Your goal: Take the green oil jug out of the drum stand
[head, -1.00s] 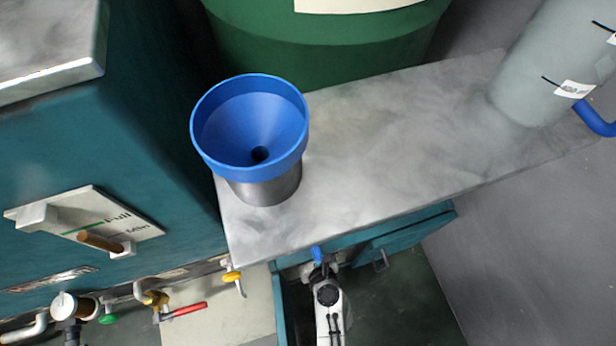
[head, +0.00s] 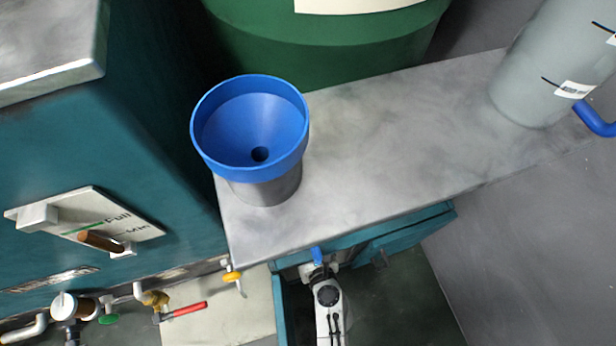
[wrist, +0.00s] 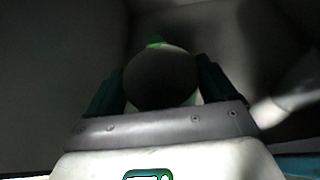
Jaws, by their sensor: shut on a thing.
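The drum stand (head: 400,150) has a grey metal top and a teal front with an open bay below, where my white arm reaches in at the bottom centre of the head view. In the wrist view, my gripper (wrist: 160,88) has its two dark teal fingers on either side of a dark round thing (wrist: 160,72) with a bit of green at its far edge. It appears to be part of the green oil jug, in deep shadow. The gripper is shut on it. The rest of the jug is hidden, and I cannot tell whether it touches the bay floor.
A blue funnel (head: 250,130) in a grey metal cup stands on the stand's left end. A green drum (head: 330,50) is behind. A grey cylinder (head: 545,75) stands at the right. A teal machine (head: 140,150) with valves is close on the left.

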